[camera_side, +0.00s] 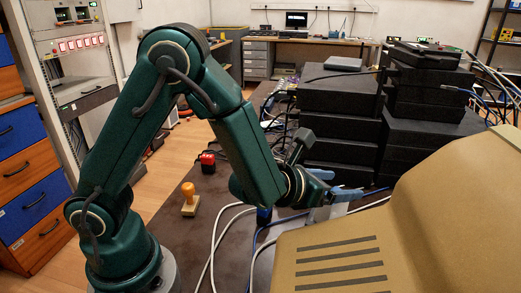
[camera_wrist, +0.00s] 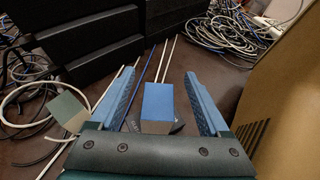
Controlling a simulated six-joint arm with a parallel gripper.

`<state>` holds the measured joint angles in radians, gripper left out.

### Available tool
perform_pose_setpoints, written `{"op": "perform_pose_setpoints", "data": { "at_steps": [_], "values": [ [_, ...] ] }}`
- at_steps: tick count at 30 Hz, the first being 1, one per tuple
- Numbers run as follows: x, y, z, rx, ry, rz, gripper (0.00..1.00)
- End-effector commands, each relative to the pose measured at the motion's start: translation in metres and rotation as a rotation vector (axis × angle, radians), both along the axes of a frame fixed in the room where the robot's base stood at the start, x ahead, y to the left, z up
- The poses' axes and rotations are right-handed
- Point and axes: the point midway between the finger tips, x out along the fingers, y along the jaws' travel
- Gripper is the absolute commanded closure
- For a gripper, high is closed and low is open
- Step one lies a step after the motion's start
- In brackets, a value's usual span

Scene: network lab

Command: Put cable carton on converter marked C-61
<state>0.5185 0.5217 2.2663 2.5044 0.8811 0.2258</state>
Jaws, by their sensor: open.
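My gripper (camera_side: 347,194) is low over the dark table in the side view, behind the tan casing. In the wrist view my gripper (camera_wrist: 161,80) is open, with its two blue fingers apart. A small box with a blue top and pale front (camera_wrist: 157,101) stands between and below the fingers. I cannot tell whether they touch it. A grey-green block (camera_wrist: 68,109) is left of the left finger. No C-61 marking is readable, so I cannot tell which thing is the converter or the cable carton. In the side view the casing partly hides the area under my gripper.
A tan casing with dark slots (camera_side: 340,262) fills the right foreground. Black equipment stacks (camera_side: 335,125) stand behind my gripper. Loose cables (camera_wrist: 28,95) lie around the blocks. A wooden stamp (camera_side: 190,201) and a red-and-black object (camera_side: 208,162) stand on the table's left side.

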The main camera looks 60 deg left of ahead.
Motion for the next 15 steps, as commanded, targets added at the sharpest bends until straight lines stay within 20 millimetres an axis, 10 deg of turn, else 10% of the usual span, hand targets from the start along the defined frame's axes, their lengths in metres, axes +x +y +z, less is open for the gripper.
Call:
{"op": "perform_pose_setpoints", "data": {
  "at_steps": [8,15],
  "values": [
    [-0.001,0.007,0.017,-0.022,-0.007,0.034,0.2],
    [-0.033,0.088,0.051,-0.312,-0.084,0.488,0.2]
  ]
}}
